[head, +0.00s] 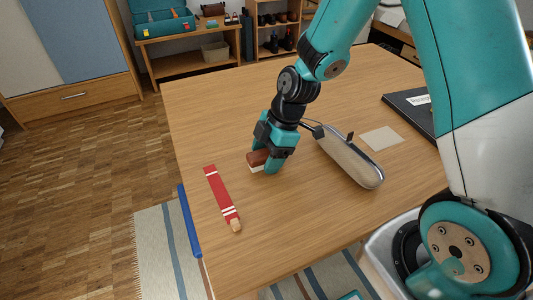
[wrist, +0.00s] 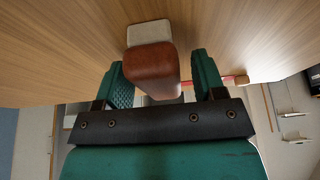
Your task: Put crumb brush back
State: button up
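The crumb brush (head: 257,160), a brown block with a cream underside, sits on the wooden table left of the middle. In the wrist view the brush (wrist: 150,66) shows between the two fingers, with its cream part (wrist: 149,32) at the far end. My gripper (head: 268,160) is down at the table, with its fingers at the brush. In the wrist view my gripper (wrist: 163,80) is open, with a visible gap between the brush and the right finger. Contact on the left finger's side cannot be told.
A red strip with white bands (head: 222,197) lies left of the brush. A long beige oval object with a dark rim (head: 350,160), a square beige pad (head: 382,138) and a dark flat case (head: 410,108) lie to the right. A blue bar (head: 189,222) shows at the table's left edge.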

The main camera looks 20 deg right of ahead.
jog(key=p+v, duration=0.2)
jog(key=v, duration=1)
jog(key=s+a+r+m, duration=0.4)
jog(key=s+r+m, duration=0.1)
jog(key=s, duration=0.4)
jog(key=s+a+r+m, duration=0.5)
jog(key=s+m, duration=0.1)
jog(key=s, duration=0.3)
jog(key=shift+s, duration=0.3)
dwell(0.4)
